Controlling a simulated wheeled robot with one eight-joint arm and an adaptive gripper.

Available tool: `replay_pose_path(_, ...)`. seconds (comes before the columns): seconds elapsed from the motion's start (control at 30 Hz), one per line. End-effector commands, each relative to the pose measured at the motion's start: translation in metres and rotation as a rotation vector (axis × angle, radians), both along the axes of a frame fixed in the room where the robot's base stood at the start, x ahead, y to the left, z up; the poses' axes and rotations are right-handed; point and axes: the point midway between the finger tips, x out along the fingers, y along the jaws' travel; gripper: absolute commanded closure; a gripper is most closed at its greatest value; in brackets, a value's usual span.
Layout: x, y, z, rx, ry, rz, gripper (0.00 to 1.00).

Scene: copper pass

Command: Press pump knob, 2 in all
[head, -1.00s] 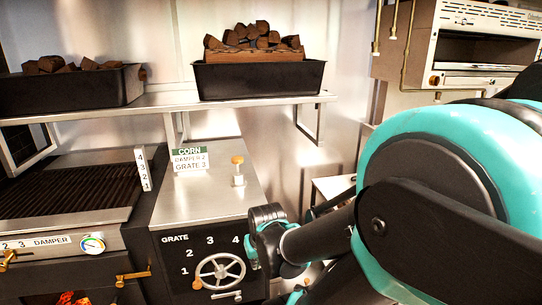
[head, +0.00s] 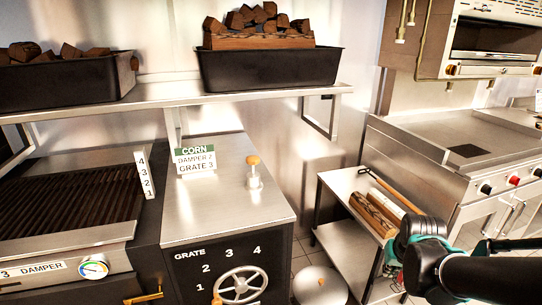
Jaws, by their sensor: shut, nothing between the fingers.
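The pump knob (head: 253,161) is a small orange-tan cap on a short pale stem. It stands upright on the steel top (head: 215,215) of the cabinet, right of the green and white sign. Nothing touches it. My arm's dark and teal joint (head: 425,250) shows at the lower right, well to the right of the knob and apart from it. No gripper fingers show, so my gripper is out of view.
A sign (head: 195,160) reads CORN, DAMPER 2, GRATE 3. A handwheel (head: 240,285) is on the cabinet front. A shelf (head: 170,97) with black trays (head: 265,68) of wood chunks runs above. A ribbed grill (head: 70,200) is left, a low side table (head: 345,240) right.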

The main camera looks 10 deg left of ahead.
Motion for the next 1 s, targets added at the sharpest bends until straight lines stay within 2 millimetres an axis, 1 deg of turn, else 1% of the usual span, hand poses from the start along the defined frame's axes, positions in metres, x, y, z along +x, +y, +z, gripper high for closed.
replay_pose_path(0.23, 0.0, 0.0, 0.0, 0.0, 0.0, 0.0, 1.0)
replay_pose_path(0.3, 0.003, 0.002, 0.002, 0.004, -0.002, 0.005, 1.0)
replay_pose_path(0.37, 0.011, 0.007, 0.007, 0.013, -0.007, 0.015, 1.0)
replay_pose_path(0.47, 0.034, 0.025, 0.024, 0.04, -0.021, 0.046, 1.0)
replay_pose_path(0.57, 0.069, 0.056, 0.051, 0.087, -0.044, 0.097, 1.0)
replay_pose_path(0.6, 0.083, 0.072, 0.064, 0.109, -0.052, 0.12, 1.0)
replay_pose_path(0.67, 0.105, 0.097, 0.084, 0.144, -0.065, 0.153, 1.0)
replay_pose_path(0.7, 0.117, 0.115, 0.098, 0.168, -0.072, 0.177, 1.0)
replay_pose_path(0.77, 0.135, 0.142, 0.119, 0.204, -0.083, 0.209, 1.0)
replay_pose_path(0.8, 0.145, 0.161, 0.133, 0.228, -0.088, 0.229, 1.0)
replay_pose_path(0.87, 0.159, 0.19, 0.154, 0.265, -0.096, 0.26, 1.0)
replay_pose_path(0.9, 0.166, 0.209, 0.168, 0.288, -0.101, 0.279, 1.0)
replay_pose_path(0.97, 0.176, 0.24, 0.19, 0.325, -0.105, 0.308, 1.0)
replay_pose_path(1.0, 0.181, 0.26, 0.204, 0.351, -0.107, 0.327, 1.0)
